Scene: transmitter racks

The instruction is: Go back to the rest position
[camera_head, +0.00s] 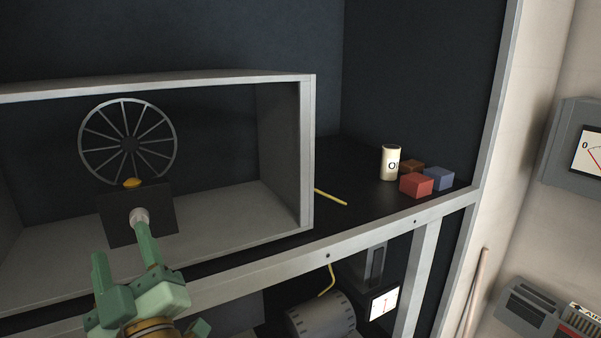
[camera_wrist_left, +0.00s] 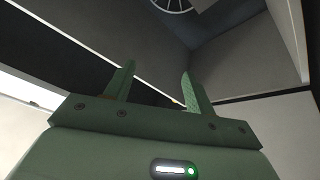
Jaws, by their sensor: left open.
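My left gripper (camera_head: 120,242) is green and comes in from the bottom left of the head view. Its two fingers point up toward the grey-framed box. In the left wrist view the gripper (camera_wrist_left: 158,72) shows its fingers spread apart with nothing between them. In the head view the right finger's tip overlaps a pale round knob (camera_head: 139,215) on a dark panel (camera_head: 163,205); I cannot tell whether they touch. My right gripper is in neither view.
The open grey box (camera_head: 305,150) holds a spoked wheel (camera_head: 128,142) with a yellow piece (camera_head: 132,182) below it. A cream can (camera_head: 391,163) and a red block (camera_head: 416,185), blue block (camera_head: 438,178) and brown block (camera_head: 411,166) stand on the dark shelf. A grey rail (camera_head: 370,233) edges the shelf.

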